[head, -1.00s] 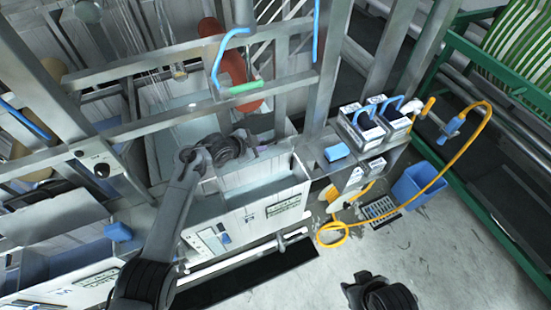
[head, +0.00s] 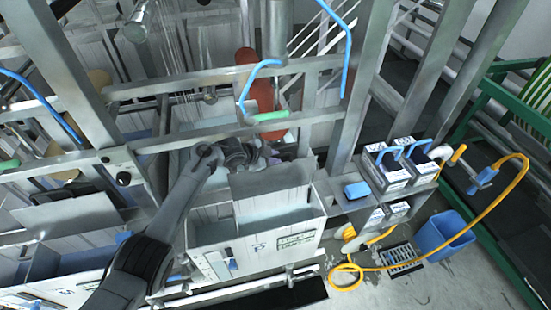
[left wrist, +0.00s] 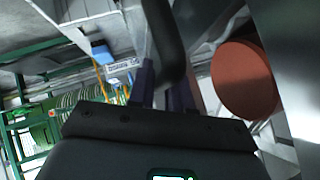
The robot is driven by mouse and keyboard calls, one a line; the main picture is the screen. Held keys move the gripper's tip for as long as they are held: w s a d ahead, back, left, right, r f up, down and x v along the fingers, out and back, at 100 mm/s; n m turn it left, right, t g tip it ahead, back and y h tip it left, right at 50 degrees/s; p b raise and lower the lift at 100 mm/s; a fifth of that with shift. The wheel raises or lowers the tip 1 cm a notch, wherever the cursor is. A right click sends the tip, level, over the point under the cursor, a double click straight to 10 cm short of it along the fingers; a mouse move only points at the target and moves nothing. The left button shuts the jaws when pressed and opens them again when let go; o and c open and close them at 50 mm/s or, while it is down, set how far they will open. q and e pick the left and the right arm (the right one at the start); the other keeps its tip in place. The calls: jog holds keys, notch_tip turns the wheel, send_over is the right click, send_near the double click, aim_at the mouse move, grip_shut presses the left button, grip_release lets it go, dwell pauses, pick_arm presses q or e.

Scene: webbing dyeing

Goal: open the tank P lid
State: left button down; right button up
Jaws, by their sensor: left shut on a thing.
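Tank P (head: 210,237) is the white tank with a "P" label on its front, and its top shows a wide opening. A grey lid plate (head: 275,179) stands tilted up at the back of this opening. My left gripper (head: 268,155) is at the lid's upper edge, its arm reaching in from the left. In the left wrist view its two dark fingers (left wrist: 163,88) close around a dark bar (left wrist: 165,40), which looks like the lid's handle. The exact contact is hard to see in the head view. My right gripper is out of view.
Steel frame rails (head: 215,135) and a blue hooked handle with a green grip (head: 268,117) are close above my left gripper. A red roller (head: 246,80) is behind. Right of the tank are a blue block (head: 357,190), a blue bucket (head: 443,236) and a yellow hose (head: 420,266).

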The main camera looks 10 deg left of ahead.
pick_arm(q)
jog(key=c, duration=1.2)
grip_release()
jog(key=shift+o, duration=0.2)
jog(key=v, duration=1)
jog(key=shift+s+a+r, duration=0.2)
